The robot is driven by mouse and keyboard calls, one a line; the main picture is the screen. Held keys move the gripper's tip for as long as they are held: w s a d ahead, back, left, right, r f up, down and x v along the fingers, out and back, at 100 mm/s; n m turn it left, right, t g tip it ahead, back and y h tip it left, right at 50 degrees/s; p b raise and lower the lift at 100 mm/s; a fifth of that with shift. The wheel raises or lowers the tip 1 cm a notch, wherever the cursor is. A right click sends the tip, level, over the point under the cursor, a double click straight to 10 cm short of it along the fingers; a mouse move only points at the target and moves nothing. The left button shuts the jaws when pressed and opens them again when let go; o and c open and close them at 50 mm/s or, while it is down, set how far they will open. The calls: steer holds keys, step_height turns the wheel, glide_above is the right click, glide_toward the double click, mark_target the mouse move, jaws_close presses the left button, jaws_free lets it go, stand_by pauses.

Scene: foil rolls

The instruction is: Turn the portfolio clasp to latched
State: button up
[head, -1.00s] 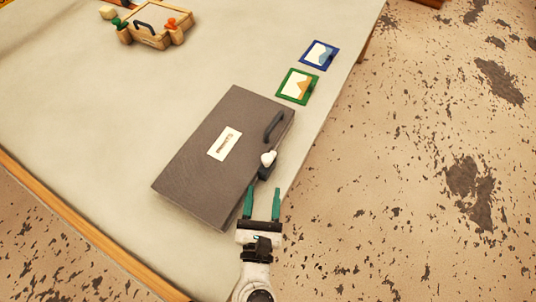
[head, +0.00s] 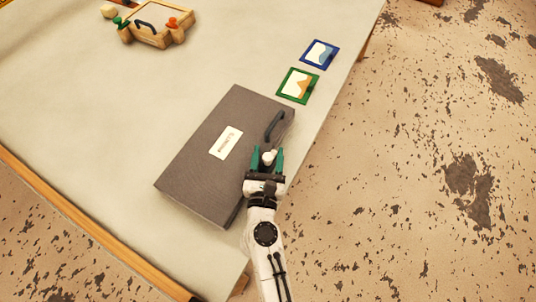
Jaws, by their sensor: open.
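The grey portfolio (head: 205,165) lies closed and flat near the table's right edge, with a white label (head: 226,143) and a dark handle (head: 274,126) on its right side. The portfolio clasp (head: 269,157), with a white knob, is on that same side below the handle. My gripper (head: 267,160) is open, its two teal fingers on either side of the white knob. I cannot tell whether the fingers touch it. The clasp's dark base is mostly hidden by my gripper, and its setting cannot be read.
A green-framed picture (head: 298,86) and a blue-framed picture (head: 320,54) lie beyond the portfolio near the table's right edge. A wooden box (head: 153,22) with green and orange knobs stands at the far left. The pale table (head: 90,130) is clear left of the portfolio.

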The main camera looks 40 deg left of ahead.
steer(key=shift+c, duration=0.2)
steer(key=c, duration=0.9)
steer(key=shift+c, duration=0.2)
